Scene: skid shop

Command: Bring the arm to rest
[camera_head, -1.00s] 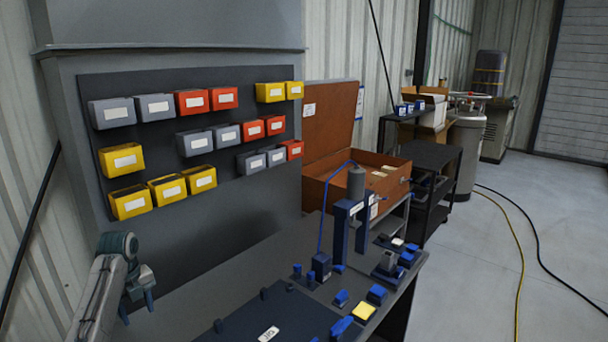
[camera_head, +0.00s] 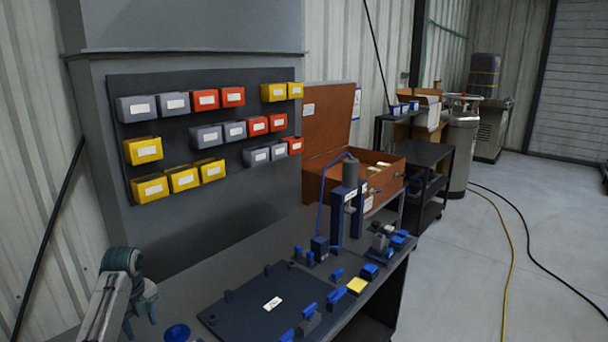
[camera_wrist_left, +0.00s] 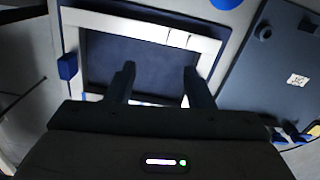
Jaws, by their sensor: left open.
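My left arm comes in at the lower left of the head view. Its gripper (camera_head: 141,322) is over the left end of the grey workbench (camera_head: 225,262), with its fingers pointing down. In the left wrist view the two fingers (camera_wrist_left: 158,80) are apart with nothing between them. Below them lies a dark rectangular panel with a pale frame (camera_wrist_left: 140,27); I cannot tell how far below. My right gripper is not in view.
A dark plate (camera_head: 268,300) with a white label lies on the bench, with blue clamps and a blue press (camera_head: 337,220) beyond it. A blue round piece (camera_head: 177,333) is near my gripper. Coloured bins (camera_head: 150,188) hang on the wall panel. An orange chest (camera_head: 330,125) stands open behind.

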